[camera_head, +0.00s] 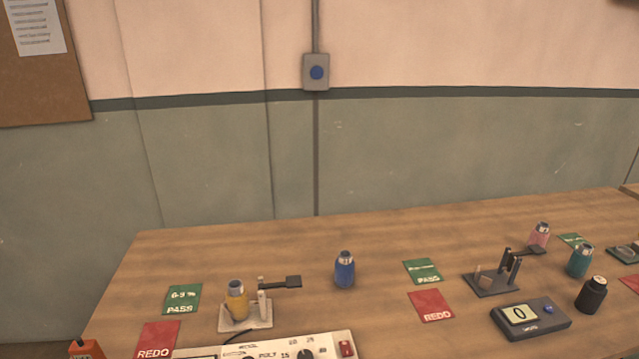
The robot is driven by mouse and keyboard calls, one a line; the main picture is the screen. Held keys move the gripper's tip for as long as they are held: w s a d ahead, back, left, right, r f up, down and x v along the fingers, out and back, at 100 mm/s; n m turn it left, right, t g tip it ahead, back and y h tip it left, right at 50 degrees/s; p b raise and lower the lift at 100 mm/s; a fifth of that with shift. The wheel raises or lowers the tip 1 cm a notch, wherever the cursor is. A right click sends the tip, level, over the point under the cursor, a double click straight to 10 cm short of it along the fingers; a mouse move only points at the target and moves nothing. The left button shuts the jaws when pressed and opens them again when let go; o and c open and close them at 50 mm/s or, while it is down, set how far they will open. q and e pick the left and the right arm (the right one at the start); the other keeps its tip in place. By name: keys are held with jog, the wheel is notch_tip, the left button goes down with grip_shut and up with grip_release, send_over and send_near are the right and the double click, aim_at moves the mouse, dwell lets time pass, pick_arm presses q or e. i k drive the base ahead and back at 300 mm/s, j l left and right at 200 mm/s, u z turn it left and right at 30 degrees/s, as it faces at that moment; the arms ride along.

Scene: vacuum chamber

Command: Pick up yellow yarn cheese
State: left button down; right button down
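The yellow yarn cheese (237,306) looks like a small yellow bottle-shaped package with a grey top. It stands upright on a pale stand (262,318) at the left front of the table, next to a short post with a black arm pointing right. Its base is close to the post; I cannot tell if they touch. Neither of my grippers shows in the head view.
A blue package (344,270) stands alone right of the yellow one. A panel with a dial (290,347) is in front. Green PASS (181,299) and red REDO (157,341) cards lie left. Pink (539,235), teal (579,261) and black (591,295) items stand right.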

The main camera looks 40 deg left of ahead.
aim_at(237, 297)
jog(key=j+u, duration=0.1)
jog(key=u, duration=1.7)
